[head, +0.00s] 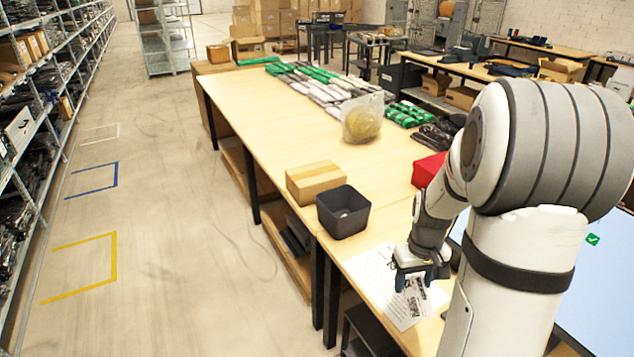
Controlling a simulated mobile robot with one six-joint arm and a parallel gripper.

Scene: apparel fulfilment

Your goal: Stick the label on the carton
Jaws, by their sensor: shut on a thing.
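The carton (314,185), a closed brown cardboard box, sits on the wooden table near its left edge. My gripper (421,283) is at the table's near end, in front of and to the right of the carton and well apart from it. It points down and is shut on a white label with black print (416,301). The label shows just below the fingers, over or close to white printed sheets (375,285). I cannot tell whether the label touches them. The fingers hide part of it.
A dark open bin (342,226) stands between the carton and my gripper. A red container (429,170) is behind my arm. A clear bag with something yellow (362,120) and several packed garments (320,85) lie farther back. The table around the carton is mostly clear.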

